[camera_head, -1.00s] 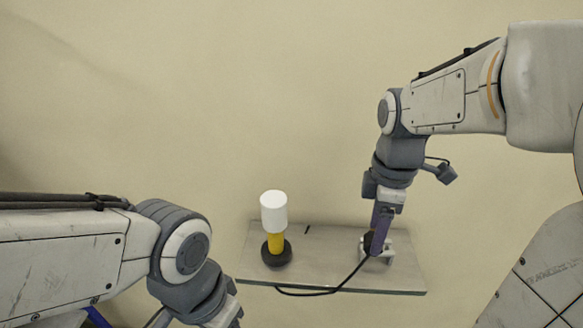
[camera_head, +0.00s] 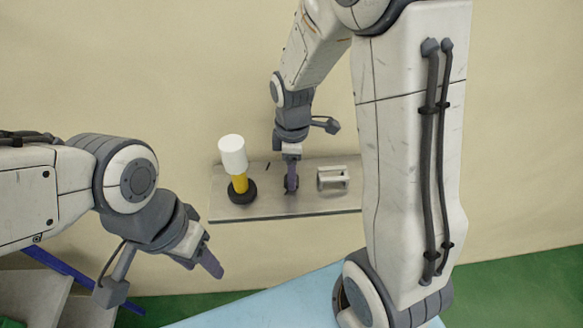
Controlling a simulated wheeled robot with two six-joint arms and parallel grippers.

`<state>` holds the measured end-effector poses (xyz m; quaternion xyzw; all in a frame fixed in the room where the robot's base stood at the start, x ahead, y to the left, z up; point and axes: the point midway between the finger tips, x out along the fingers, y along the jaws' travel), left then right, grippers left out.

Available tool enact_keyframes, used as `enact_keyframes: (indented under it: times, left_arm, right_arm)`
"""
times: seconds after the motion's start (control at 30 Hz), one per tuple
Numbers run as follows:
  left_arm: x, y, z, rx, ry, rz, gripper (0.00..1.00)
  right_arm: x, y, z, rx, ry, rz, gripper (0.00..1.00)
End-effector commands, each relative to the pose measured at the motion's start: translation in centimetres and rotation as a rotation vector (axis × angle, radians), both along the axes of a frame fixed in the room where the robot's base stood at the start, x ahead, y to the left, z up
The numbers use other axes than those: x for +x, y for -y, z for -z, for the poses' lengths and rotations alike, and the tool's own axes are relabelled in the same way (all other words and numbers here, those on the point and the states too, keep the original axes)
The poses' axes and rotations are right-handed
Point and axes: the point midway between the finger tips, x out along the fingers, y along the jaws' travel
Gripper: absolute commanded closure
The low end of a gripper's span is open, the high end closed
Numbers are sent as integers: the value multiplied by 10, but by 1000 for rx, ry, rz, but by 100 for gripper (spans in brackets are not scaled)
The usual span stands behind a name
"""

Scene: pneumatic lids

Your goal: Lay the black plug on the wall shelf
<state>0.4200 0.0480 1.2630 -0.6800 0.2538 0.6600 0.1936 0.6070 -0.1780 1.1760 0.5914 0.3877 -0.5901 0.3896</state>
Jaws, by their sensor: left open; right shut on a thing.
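The wall shelf (camera_head: 235,208) is a grey board on the beige wall. My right gripper (camera_head: 291,184) points down at the middle of the shelf and is shut on the black plug (camera_head: 287,190). The plug shows only as a small dark patch at the fingertips, low over the shelf; I cannot tell whether it touches the board. The fingers hide most of it. My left gripper (camera_head: 207,262) is open and empty, left of and below the shelf in the picture.
A yellow post with a white top (camera_head: 233,155) and black base stands on the shelf's left part. A whitish metal holder (camera_head: 333,180) is on its right part. A light blue surface (camera_head: 270,305) and green floor (camera_head: 512,270) lie below.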

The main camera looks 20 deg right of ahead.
Motion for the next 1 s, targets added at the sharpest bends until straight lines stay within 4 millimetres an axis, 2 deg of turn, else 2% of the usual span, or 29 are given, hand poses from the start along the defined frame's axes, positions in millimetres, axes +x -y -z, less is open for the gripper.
enact_keyframes:
  times: [0.23, 0.27, 0.3, 0.33, 0.6, 0.73, 0.87, 1.0]
  left_arm:
    - [0, 0, 4, 0, 0, 0, 50]
    - [0, 0, 3, 0, 0, 0, 50]
    - [0, 0, 3, 0, 0, 0, 50]
    - [0, 0, 3, 0, 0, 0, 50]
    - [0, 0, 2, 0, 0, 0, 50]
    - [0, 0, 1, 0, 0, 0, 50]
    - [0, 0, 6, 0, 0, 0, 50]
    - [0, 0, 12, 0, 0, 1, 50]
  right_arm:
    - [0, 0, 5, 0, 0, 0, 100]
    - [0, 0, 3, 0, 0, 0, 25]
    - [0, 0, 3, 0, 0, 0, 10]
    - [0, 0, 3, 0, 0, 0, 6]
    - [0, 0, 2, 0, 0, 0, 6]
    - [1, 0, -4, 0, 2, 0, 6]
    - [2, 0, -23, 0, 7, 0, 6]
    - [2, 0, -54, 1, 9, 0, 6]
